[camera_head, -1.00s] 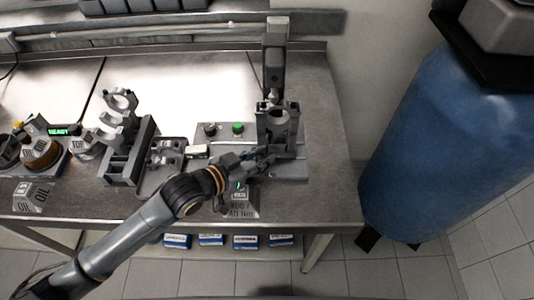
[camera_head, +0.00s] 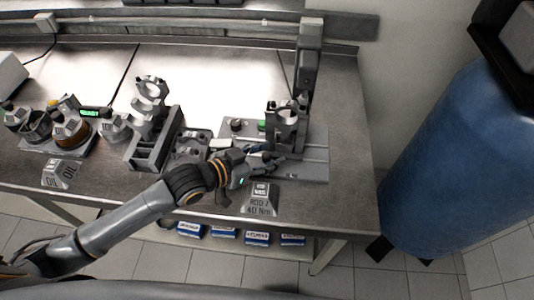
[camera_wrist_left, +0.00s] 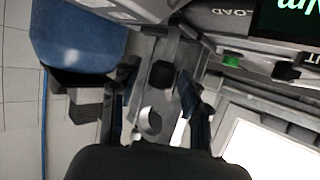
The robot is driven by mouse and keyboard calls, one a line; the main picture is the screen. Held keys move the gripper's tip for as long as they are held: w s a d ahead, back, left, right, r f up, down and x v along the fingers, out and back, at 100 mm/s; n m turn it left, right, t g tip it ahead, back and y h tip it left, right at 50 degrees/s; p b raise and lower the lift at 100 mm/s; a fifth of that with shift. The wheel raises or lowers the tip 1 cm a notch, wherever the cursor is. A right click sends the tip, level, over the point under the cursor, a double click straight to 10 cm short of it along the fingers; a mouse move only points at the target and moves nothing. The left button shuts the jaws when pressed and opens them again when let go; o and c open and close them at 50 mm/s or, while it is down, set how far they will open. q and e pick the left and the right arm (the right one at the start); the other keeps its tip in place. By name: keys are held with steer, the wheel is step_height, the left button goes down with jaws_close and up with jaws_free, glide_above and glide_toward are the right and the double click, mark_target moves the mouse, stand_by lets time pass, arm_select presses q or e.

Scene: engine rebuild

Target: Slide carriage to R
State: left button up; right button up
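The carriage (camera_head: 286,128) is a grey upright block with a forked top. It stands on a flat grey rail plate (camera_head: 315,160), left of the tall dark post (camera_head: 308,55), with bare plate to its right. My left gripper (camera_head: 277,164) reaches in from the left at the front of the carriage's base. In the left wrist view, its two dark fingers (camera_wrist_left: 157,100) are spread apart on either side of a grey part with a round opening (camera_wrist_left: 150,122) and a dark square one. Whether the fingers touch it cannot be told. My right gripper is not in view.
A sign reading ROD / 40 Nm (camera_head: 261,201) stands close in front of my left gripper. A button box with a green button (camera_head: 262,125) is behind it. A grey holder (camera_head: 152,140) stands left. A blue tank (camera_head: 440,160) is beyond the table's right edge.

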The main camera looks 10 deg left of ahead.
arm_select(q)
steer(key=v, duration=1.2)
steer(key=shift+f, duration=0.15)
